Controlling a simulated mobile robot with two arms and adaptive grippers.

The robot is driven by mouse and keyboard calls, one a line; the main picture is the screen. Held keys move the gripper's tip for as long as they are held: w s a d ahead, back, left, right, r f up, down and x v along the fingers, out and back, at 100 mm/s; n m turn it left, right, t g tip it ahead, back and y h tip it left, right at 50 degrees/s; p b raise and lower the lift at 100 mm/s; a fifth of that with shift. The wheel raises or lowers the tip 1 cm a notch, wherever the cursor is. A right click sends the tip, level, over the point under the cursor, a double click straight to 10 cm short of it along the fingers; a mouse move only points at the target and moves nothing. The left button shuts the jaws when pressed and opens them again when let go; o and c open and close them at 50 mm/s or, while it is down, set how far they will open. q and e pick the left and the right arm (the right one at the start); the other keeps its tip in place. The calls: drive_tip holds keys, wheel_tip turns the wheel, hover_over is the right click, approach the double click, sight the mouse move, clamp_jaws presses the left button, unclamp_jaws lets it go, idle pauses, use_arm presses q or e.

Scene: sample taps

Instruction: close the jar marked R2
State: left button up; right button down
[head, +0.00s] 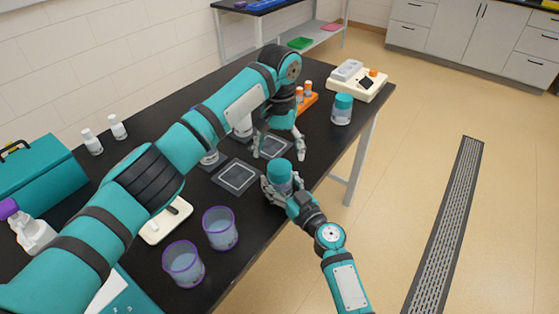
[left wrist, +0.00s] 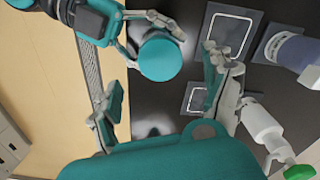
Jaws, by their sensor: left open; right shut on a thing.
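A jar with a teal lid (head: 279,171) is held upright in my right gripper (head: 277,190) at the table's right edge. In the left wrist view its round lid (left wrist: 160,56) shows from above, with my right gripper (left wrist: 152,38) around the jar. The lid sits on the jar; I cannot tell how tightly. My left gripper (head: 280,152) is open and empty just behind and above that jar. Its spread fingers (left wrist: 165,90) show on both sides in the left wrist view. Another teal-lidded jar (head: 342,110) stands farther back. No R2 mark is readable.
Two dark square pads (head: 237,177) lie left of the held jar. Two purple-rimmed beakers (head: 220,230) stand near the front edge. An orange rack (head: 312,101) and a white instrument (head: 357,86) are at the back. A teal toolbox (head: 40,178) is at left.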

drive_tip(key=shift+c, duration=1)
unclamp_jaws()
use_arm(q)
wheel_tip(320, 180, up, 7)
use_arm(e)
drive_tip(key=v, duration=1.2)
use_arm(q)
drive_tip(key=shift+f, duration=0.1)
use_arm(e)
drive_tip(key=shift+s+f, duration=0.1)
drive_tip(key=shift+s, duration=0.05)
